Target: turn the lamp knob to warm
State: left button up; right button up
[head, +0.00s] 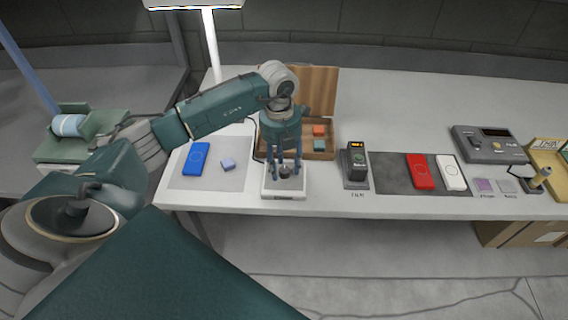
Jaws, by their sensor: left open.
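A small white box (284,194) with a dark round knob (285,171) on its top stands near the front edge of the table. A dark cable runs behind it. My left gripper (284,170) points straight down over this box, its fingers open and around the knob. I cannot tell whether the fingers touch it, and any marks by the knob are too small to read. A lit white lamp (209,45) on a post stands at the back left. My right gripper is not in view.
A blue device (196,158) and a small pale blue block (228,164) lie on a grey mat to the left. An open wooden box (323,147) with coloured blocks is behind. A black device (355,165), a red one (420,171) and a white one (451,172) are to the right.

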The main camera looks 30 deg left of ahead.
pick_arm(q)
jog(key=shift+f, duration=0.45)
